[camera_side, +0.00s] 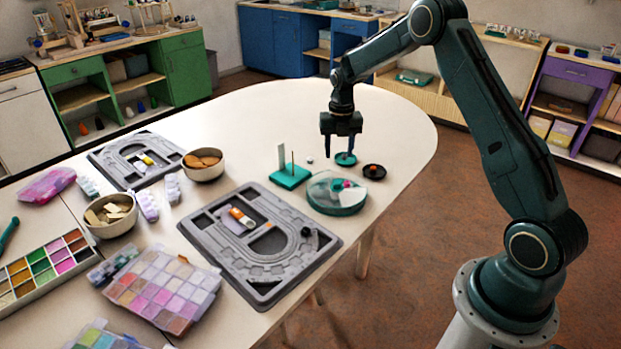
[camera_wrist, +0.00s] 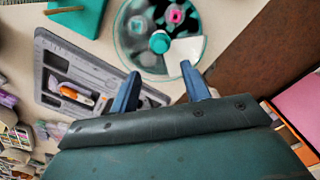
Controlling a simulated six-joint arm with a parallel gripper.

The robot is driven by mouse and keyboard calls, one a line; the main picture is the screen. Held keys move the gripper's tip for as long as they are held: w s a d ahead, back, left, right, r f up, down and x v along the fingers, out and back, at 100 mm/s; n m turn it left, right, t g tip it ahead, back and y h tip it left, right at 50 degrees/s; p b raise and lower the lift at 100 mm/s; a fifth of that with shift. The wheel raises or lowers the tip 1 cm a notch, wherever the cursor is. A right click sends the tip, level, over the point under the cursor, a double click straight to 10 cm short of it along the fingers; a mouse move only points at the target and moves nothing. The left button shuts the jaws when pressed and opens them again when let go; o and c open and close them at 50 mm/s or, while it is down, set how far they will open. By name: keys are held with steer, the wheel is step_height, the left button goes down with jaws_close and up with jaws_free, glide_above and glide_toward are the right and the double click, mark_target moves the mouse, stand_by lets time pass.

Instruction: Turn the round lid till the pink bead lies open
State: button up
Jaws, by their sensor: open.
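A round teal box with a clear lid (camera_side: 353,196) stands near the table's right edge; it also shows at the top of the wrist view (camera_wrist: 124,34). The lid has a teal knob (camera_wrist: 159,42) at its middle. The pink bead (camera_wrist: 175,16) lies in the box on the side away from my gripper; it is small in the side view (camera_side: 347,184). A pale wedge (camera_wrist: 186,50) lies on the side near my right finger, apart from the bead. I cannot tell whether it is the lid's opening. My gripper (camera_side: 341,153) is open and empty, raised behind the box.
A grey bead board (camera_side: 215,250) lies in front. The table behind these is clear.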

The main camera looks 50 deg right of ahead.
steer(key=shift+r, duration=1.75)
